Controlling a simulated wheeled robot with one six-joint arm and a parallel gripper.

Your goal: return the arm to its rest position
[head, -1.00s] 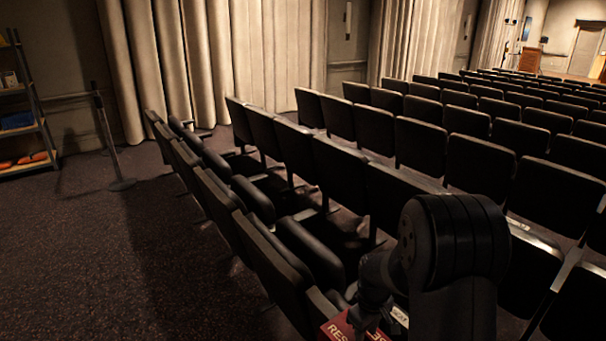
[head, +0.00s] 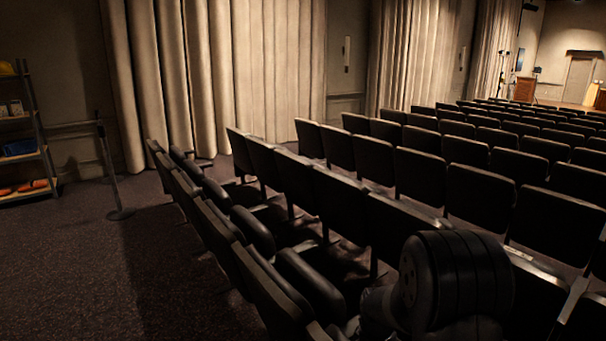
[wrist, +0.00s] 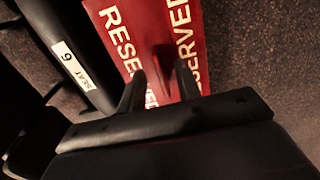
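My gripper (wrist: 160,72) shows in the wrist view with its two dark fingers apart. A red sign with white "RESERVED" lettering (wrist: 116,42) lies below and beyond the fingers. The lettering shows on two sides of a middle ridge, like a folded tent card. The fingers appear on either side of that ridge, with a dark patch between them. Whether they touch the sign cannot be told. In the head view, only a rounded black part of my arm (head: 458,285) shows at the lower right; the gripper and sign are out of that view.
A seat edge with a white "SEAT 6" label (wrist: 70,62) lies left of the sign. Rows of dark seats (head: 340,200) fill the middle and right. A stanchion (head: 109,165) and shelf (head: 40,155) stand left. Carpet (head: 70,265) is clear at lower left.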

